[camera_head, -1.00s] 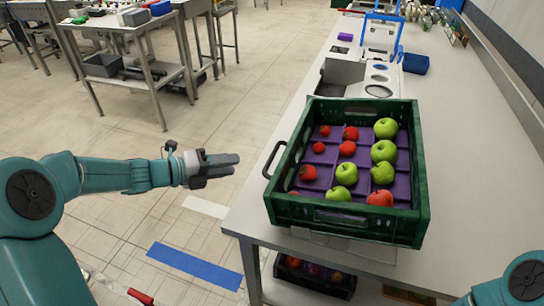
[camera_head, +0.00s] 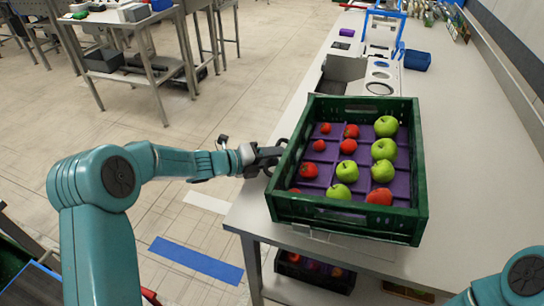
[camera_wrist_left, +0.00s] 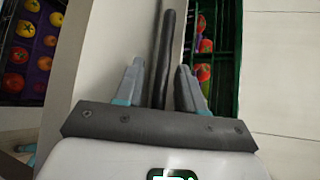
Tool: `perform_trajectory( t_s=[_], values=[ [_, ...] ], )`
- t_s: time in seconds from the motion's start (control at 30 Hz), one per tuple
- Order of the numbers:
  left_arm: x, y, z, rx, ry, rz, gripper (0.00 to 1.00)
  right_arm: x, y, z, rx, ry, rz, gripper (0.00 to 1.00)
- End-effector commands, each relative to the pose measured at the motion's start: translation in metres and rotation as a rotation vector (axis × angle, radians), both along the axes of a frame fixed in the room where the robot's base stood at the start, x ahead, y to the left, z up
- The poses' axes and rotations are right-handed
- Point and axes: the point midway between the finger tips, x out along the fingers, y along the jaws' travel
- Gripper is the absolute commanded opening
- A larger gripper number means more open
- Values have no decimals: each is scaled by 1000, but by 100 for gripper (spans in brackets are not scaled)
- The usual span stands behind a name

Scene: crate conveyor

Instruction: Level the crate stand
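A green crate (camera_head: 345,210) of red and green apples sits on the white table at the right in the head view. It looks slightly tilted. Only a thin pale edge of what bears it (camera_head: 335,240) shows below its front. A black bar handle is at the crate's left side; it shows in the left wrist view (camera_wrist_left: 167,35). My left gripper (camera_head: 272,157) is at this handle. In the left wrist view its fingers (camera_wrist_left: 160,72) stand apart, one on each side of the bar, with gaps visible. My right gripper is out of view; only part of that arm shows at lower right.
A second crate of fruit (camera_head: 315,276) is below the table (camera_head: 470,185). A blue case (camera_head: 417,60) and machine parts stand farther back on the table. A metal workbench (camera_head: 125,20) stands at upper left. The floor between is clear.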

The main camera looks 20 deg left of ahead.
Motion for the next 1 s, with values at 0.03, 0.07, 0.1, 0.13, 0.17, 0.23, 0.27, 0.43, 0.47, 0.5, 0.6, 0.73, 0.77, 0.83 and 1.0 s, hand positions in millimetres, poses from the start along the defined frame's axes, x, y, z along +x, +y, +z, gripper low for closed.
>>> perform_trajectory(
  t_s=[0.03, 0.07, 0.1, 0.13, 0.17, 0.23, 0.27, 0.43, 0.47, 0.5, 0.6, 0.73, 0.77, 0.83, 1.0],
  values=[
    [0, 0, 0, 0, 0, 0, 23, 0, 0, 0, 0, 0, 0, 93],
    [0, 0, 0, 0, 0, 0, 13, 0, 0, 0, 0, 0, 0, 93],
    [0, 0, 0, 0, 0, 0, 0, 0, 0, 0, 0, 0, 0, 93],
    [0, 0, 0, 0, 0, 0, 0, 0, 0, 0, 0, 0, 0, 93],
    [0, 0, 0, 0, 0, 0, 0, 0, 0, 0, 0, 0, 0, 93],
    [0, 0, 0, 0, 0, 0, 0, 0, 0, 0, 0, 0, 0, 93],
    [0, 0, 2, 4, -1, 0, 0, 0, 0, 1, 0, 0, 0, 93],
    [0, -2, 34, 110, -10, -4, 0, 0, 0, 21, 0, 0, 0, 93],
    [0, -2, 39, 135, -10, -4, 0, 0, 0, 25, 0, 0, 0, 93],
    [0, -3, 44, 160, -9, -3, 0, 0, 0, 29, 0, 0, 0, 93],
    [-1, -3, 48, 200, -10, -2, 0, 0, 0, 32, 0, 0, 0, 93],
    [0, -3, 47, 208, -11, -1, 0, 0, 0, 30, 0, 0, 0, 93],
    [0, -3, 47, 208, -11, -1, 0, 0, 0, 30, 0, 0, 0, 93],
    [0, -3, 48, 206, -13, -1, 0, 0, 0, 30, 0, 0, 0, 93],
    [0, -3, 48, 205, -12, 0, 39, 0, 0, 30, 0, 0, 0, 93]
  ],
)
